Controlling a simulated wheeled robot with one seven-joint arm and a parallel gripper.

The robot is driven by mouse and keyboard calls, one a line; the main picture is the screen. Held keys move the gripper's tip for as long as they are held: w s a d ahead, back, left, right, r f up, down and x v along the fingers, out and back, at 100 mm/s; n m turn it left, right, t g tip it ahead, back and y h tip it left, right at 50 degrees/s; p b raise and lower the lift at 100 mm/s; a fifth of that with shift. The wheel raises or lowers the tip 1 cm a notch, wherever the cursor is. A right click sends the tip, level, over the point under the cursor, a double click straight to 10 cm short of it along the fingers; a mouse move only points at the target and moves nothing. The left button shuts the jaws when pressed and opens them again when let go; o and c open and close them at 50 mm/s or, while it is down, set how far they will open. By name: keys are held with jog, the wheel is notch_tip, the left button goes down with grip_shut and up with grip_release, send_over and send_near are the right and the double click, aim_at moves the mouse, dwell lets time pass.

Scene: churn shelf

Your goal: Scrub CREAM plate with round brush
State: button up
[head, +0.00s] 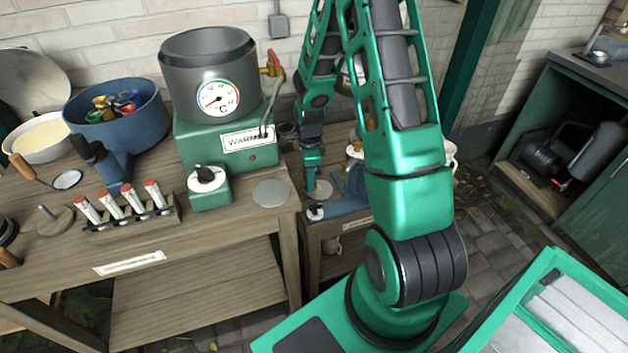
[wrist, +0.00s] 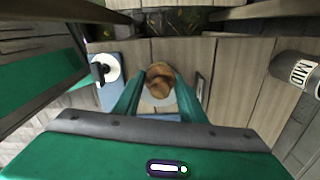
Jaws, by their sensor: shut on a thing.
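My gripper (head: 312,183) is low over the smaller wooden table. In the wrist view its two green fingers (wrist: 157,95) are shut on a brown wooden knob, which looks like the handle of the round brush (wrist: 160,78). A pale round disc (wrist: 148,100) shows below and around the knob; it may be the cream plate. A pale disc also shows under my gripper in the head view (head: 322,189). The brush's underside is hidden, so I cannot tell whether it touches the disc.
A blue device with a white dial (wrist: 105,68) stands close to the left of my fingers in the wrist view. A grey cylinder marked MID (wrist: 298,72) is at the right. On the larger table are a green warmer (head: 222,140), a grey disc (head: 271,192) and a rack of tubes (head: 130,217).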

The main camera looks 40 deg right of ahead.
jog(key=shift+s+d+r, duration=0.1)
jog(key=shift+d+r, duration=0.05)
jog(key=shift+r, duration=0.95)
jog(key=shift+d+r, duration=0.1)
jog(key=shift+r, duration=0.95)
jog(key=shift+r, duration=1.5)
jog(key=shift+c, duration=0.2)
